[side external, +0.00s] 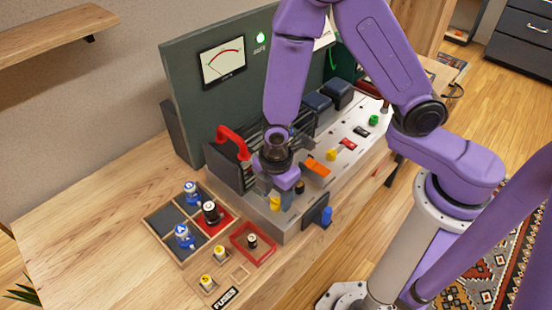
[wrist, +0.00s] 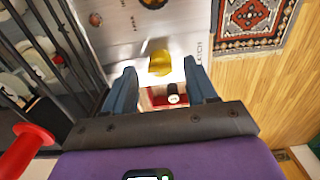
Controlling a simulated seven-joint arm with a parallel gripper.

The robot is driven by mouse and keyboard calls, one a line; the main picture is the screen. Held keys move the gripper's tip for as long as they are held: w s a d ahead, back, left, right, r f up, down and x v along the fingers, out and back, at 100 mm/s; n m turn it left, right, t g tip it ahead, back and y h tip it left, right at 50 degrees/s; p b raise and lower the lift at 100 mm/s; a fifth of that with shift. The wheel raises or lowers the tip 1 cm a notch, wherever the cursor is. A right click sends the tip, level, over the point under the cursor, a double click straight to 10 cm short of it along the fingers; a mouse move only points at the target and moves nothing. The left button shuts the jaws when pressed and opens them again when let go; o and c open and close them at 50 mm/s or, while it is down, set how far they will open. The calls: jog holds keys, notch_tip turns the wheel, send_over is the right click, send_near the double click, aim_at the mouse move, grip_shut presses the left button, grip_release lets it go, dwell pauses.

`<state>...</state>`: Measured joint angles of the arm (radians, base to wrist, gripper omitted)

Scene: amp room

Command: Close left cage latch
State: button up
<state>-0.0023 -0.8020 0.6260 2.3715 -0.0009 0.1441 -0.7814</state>
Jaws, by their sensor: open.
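The cage (side external: 222,165) is a set of dark bars with a red handle (side external: 232,138) on the left of the metal amp chassis. In the wrist view its bars (wrist: 62,40) run along the left, with the red handle (wrist: 25,150) at lower left. A yellow latch piece (wrist: 160,62) stands on the metal panel beside printed lettering that reads LATCH; it also shows in the side view (side external: 275,203). My gripper (wrist: 160,80) is open, with its two blue-grey fingers apart on either side below the yellow piece. In the side view my gripper (side external: 284,197) is low over the chassis's near left end.
A divided tray (side external: 160,222) with blue and black fuses, and a red tray (side external: 262,258), lie on the wooden bench left of the chassis. An orange lever (side external: 318,168) and several knobs line the panel to the right. A blue knob (side external: 327,215) sticks out in front.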

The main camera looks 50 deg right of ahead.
aim_at(277, 200)
notch_tip(277, 200, up, 16)
dwell(0.6)
jog(key=s+d+r+m, duration=0.3)
jog(key=s+d+m, duration=0.2)
jog(key=s+d, duration=0.8)
jog(key=shift+s+m, duration=0.3)
jog(key=shift+s, duration=0.65)
jog(key=shift+d+r, duration=0.1)
jog(key=shift+c, duration=0.3)
dwell(0.5)
